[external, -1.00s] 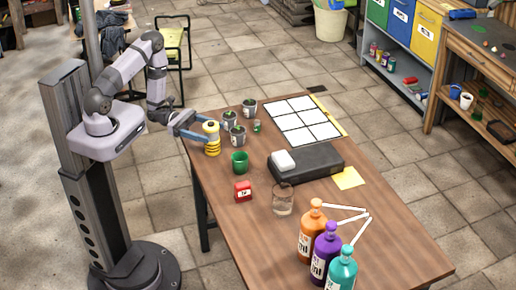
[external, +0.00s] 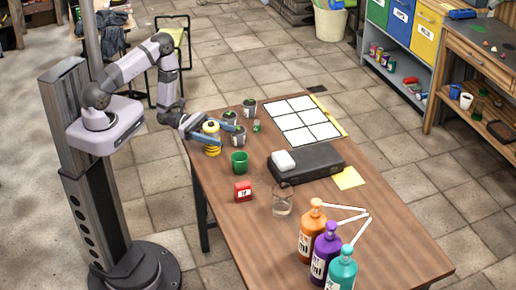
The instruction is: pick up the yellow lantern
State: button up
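Several dark grey cups (external: 230,117) stand just beyond the lantern, close to the far finger.

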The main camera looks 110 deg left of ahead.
jog(key=c, duration=1.1)
jog(key=shift+r, duration=0.15)
notch_tip(320, 180, up, 10)
jog(key=shift+b, duration=0.3)
